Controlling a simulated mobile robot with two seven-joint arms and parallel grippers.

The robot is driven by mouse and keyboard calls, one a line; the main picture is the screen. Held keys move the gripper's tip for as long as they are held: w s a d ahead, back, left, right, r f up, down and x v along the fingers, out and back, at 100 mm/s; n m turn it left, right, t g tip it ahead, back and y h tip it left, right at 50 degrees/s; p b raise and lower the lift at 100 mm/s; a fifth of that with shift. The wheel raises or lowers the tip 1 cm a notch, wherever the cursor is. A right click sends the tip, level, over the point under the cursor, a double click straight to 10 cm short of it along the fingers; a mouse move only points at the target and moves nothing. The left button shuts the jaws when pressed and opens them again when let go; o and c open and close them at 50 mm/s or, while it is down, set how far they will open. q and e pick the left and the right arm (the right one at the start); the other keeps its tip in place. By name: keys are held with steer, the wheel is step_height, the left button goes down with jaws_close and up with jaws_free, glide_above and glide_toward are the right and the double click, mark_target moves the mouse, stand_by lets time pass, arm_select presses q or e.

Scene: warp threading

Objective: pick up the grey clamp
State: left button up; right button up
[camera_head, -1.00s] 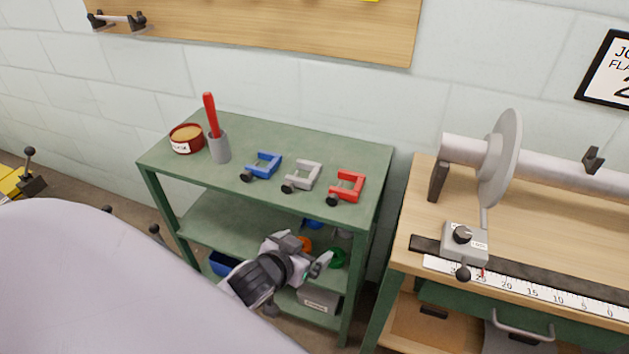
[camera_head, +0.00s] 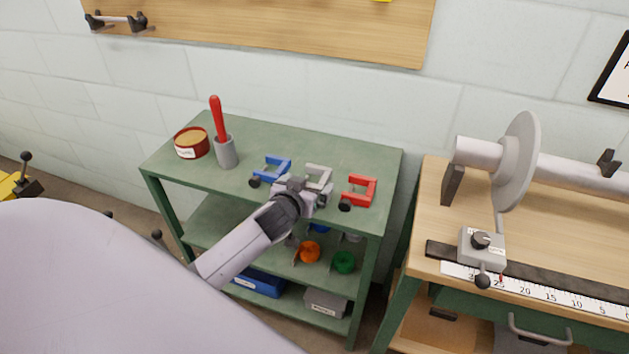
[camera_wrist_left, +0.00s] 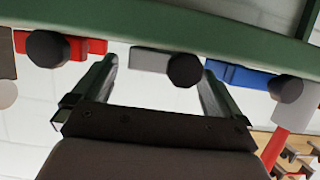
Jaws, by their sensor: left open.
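The grey clamp (camera_head: 319,174) lies on the green shelf top (camera_head: 300,135), between the blue clamp (camera_head: 272,168) and the red clamp (camera_head: 360,188). My left gripper (camera_head: 316,198) is open at the front edge of the shelf, just in front of the grey clamp and partly covering it. In the left wrist view, the grey clamp (camera_wrist_left: 152,60) with its dark knob shows between the two spread fingers (camera_wrist_left: 159,72). The fingers do not grip it. The red clamp (camera_wrist_left: 88,47) and the blue clamp (camera_wrist_left: 240,78) show outside the fingers. My right gripper is not in view.
A red tin (camera_head: 191,143) and a grey cup (camera_head: 225,153) with a red handle stand at the shelf's left. Lower shelves hold orange (camera_head: 309,251) and green (camera_head: 344,262) items and bins. A workbench (camera_head: 440,190) with a lathe-like machine stands at the right.

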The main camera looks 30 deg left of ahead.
arm_select(q)
steer(key=shift+x, duration=1)
steer(key=c, duration=1.2)
steer(key=shift+r, duration=0.15)
